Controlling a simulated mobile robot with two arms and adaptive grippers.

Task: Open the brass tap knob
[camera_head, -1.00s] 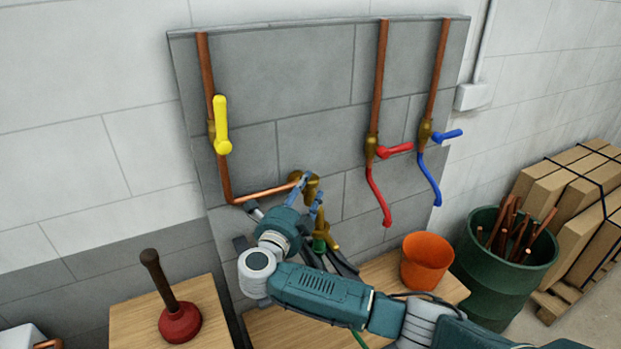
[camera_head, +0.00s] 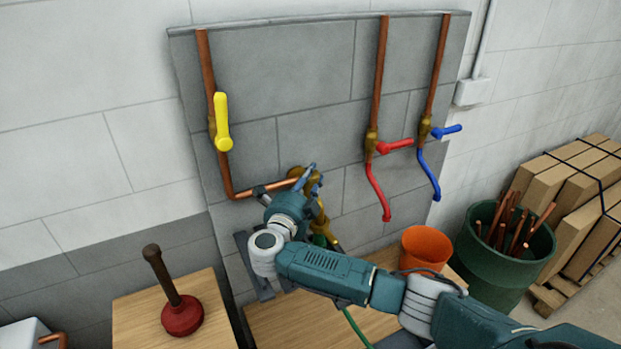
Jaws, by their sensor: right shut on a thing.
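The brass tap knob (camera_head: 297,171) sits at the right end of the horizontal copper pipe on the grey block panel. My right gripper (camera_head: 309,176) is at the knob and shut on it; its own wrist and the fingers hide much of the knob and the contact. The brass tap body (camera_head: 323,222) shows partly below the gripper. My left gripper is not in view.
A yellow lever valve (camera_head: 222,122) is on the left pipe. Red (camera_head: 395,146) and blue (camera_head: 447,132) lever valves are on the right pipes. Below are a plunger (camera_head: 182,312), an orange bucket (camera_head: 426,248) and a green barrel (camera_head: 500,262) of pipes.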

